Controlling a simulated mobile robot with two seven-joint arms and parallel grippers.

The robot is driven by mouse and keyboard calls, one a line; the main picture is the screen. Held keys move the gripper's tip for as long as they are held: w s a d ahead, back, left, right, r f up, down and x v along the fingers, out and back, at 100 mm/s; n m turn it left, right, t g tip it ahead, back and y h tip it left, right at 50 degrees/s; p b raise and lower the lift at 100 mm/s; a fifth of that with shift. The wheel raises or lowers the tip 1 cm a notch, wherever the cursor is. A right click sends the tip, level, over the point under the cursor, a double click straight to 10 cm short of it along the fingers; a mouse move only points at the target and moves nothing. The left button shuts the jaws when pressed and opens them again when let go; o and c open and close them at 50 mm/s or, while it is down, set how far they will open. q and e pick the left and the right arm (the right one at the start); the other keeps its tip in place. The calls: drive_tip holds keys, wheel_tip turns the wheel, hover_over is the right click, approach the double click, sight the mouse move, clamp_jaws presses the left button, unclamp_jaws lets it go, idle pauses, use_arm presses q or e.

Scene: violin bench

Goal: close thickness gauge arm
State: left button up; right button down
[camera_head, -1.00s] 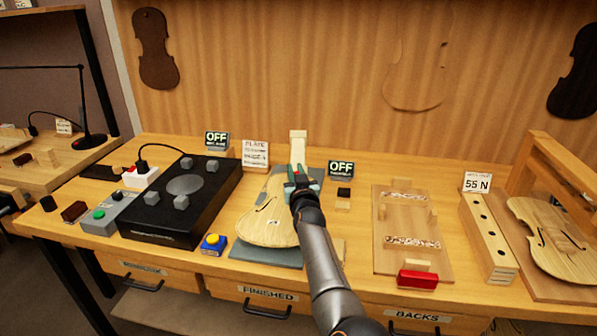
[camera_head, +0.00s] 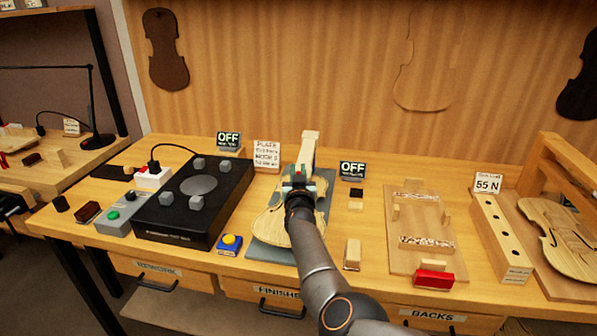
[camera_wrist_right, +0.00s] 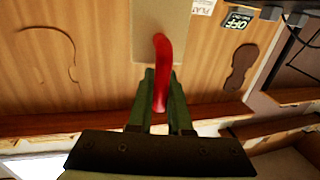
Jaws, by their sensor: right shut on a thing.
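The thickness gauge arm (camera_head: 309,150) is a cream bar that rises behind my right gripper in the head view. It leans a little, with its top to the right. My right gripper (camera_head: 299,176) is over the far part of the violin plate (camera_head: 270,224), which lies on a grey base (camera_head: 260,252). In the right wrist view, the gripper (camera_wrist_right: 161,92) is shut on a curved red handle (camera_wrist_right: 162,55), which meets the cream gauge arm (camera_wrist_right: 155,20). My gripper and forearm hide the lower end of the gauge arm and part of the plate. My left gripper is out of view.
A black box with a round disc (camera_head: 198,184) stands to the left. A blue box with a yellow button (camera_head: 229,243) is at the front. A wooden fixture board (camera_head: 400,240) lies to the right.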

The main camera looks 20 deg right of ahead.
idle(0.5)
drive_tip(key=c, duration=0.8)
unclamp_jaws()
drive_tip(key=shift+c, duration=0.2)
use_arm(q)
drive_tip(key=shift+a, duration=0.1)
